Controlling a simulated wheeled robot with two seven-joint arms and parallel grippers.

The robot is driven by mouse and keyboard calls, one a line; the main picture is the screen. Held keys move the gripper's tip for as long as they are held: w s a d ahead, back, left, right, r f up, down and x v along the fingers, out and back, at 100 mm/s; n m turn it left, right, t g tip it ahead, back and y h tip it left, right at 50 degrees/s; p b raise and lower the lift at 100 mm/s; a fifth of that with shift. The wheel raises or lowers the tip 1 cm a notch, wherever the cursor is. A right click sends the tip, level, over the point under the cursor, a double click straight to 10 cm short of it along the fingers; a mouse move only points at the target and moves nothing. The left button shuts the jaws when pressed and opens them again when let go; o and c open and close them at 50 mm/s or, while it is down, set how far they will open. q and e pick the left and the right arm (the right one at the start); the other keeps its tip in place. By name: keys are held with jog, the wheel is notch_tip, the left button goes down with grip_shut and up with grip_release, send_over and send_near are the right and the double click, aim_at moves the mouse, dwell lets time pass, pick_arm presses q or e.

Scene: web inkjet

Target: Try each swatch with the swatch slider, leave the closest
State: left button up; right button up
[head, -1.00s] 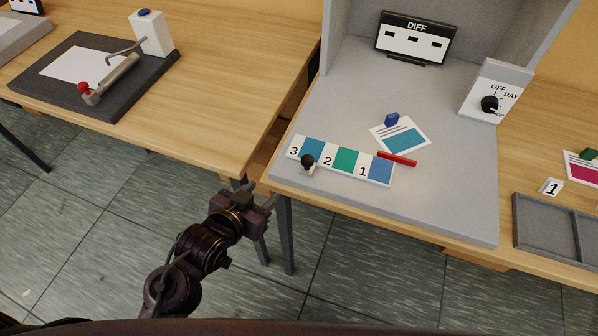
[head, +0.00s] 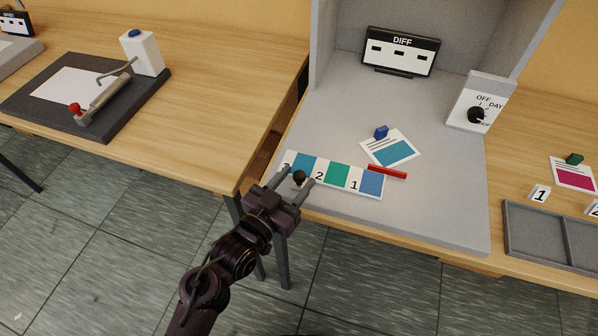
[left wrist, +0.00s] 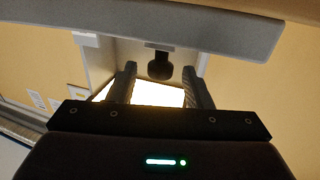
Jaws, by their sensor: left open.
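The swatch slider (head: 337,177) is a white strip with numbers and blue, green and blue patches, lying near the front of the grey booth floor. A black knob (head: 299,177) stands near its left end, partly covering the 3 end. A card (head: 391,150) with a teal patch lies behind the strip, a blue block at its upper edge. My left gripper (head: 297,178) is open, its fingers on either side of the knob in the head view. In the left wrist view the knob (left wrist: 160,67) shows between the spread fingers; contact cannot be told. My right gripper is not in view.
A red bar (head: 387,172) lies by the strip's right end. A DIFF display (head: 401,52) and a dial box (head: 478,102) stand behind. A grey tray (head: 533,236) is at right. A dark board (head: 45,115) with a lever is on the left table.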

pick_arm(q)
jog(key=shift+x, duration=1.05)
jog(key=shift+c, duration=0.3)
grip_shut()
